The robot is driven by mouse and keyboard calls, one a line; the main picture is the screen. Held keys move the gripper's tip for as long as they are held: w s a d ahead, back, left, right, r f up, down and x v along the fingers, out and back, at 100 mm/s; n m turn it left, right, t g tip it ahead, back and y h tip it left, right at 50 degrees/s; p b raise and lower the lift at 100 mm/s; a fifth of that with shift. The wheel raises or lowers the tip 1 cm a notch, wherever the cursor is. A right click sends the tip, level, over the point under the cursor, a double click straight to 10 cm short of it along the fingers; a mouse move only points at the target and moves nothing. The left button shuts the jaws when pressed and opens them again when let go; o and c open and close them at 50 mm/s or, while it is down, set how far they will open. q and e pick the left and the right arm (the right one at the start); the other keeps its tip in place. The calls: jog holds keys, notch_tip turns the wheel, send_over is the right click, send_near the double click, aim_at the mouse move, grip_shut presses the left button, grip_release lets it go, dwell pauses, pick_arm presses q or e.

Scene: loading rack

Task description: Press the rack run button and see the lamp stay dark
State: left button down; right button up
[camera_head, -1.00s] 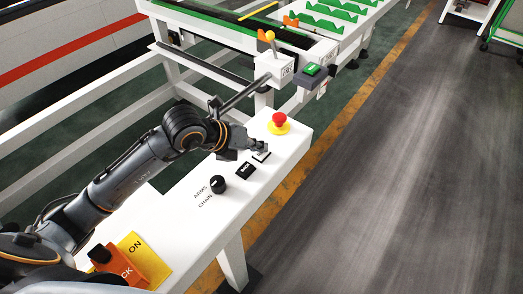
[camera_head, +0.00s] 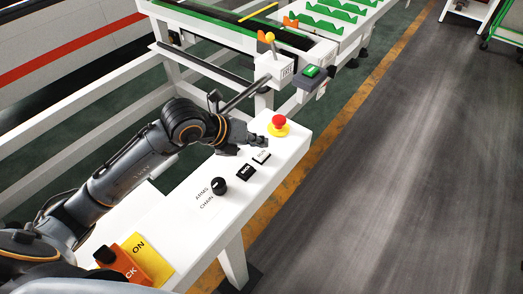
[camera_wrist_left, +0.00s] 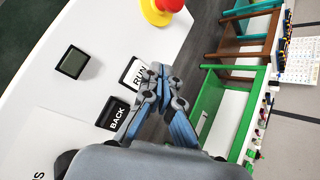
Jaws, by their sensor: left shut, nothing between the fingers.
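The white RUN button (camera_head: 261,157) sits on the sloping white panel (camera_head: 292,150), beside the black BACK button (camera_head: 245,171). In the left wrist view the RUN button (camera_wrist_left: 136,74) is partly behind my fingers, with the BACK button (camera_wrist_left: 114,114) below it. My right gripper is out of view.
A red emergency stop (camera_head: 279,121) on a yellow base stands close beyond my left fingertips. A black selector knob (camera_head: 218,185), marked ARMS and CHAIN, is nearer. An orange lock tag (camera_head: 122,265) and yellow ON plate (camera_head: 146,258) lie at the near end. A green button (camera_head: 311,71) is farther off.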

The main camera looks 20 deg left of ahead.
aim_at(259, 155)
pick_arm(q)
jog(key=shift+r+p, duration=1.1)
jog(key=shift+r, duration=0.9)
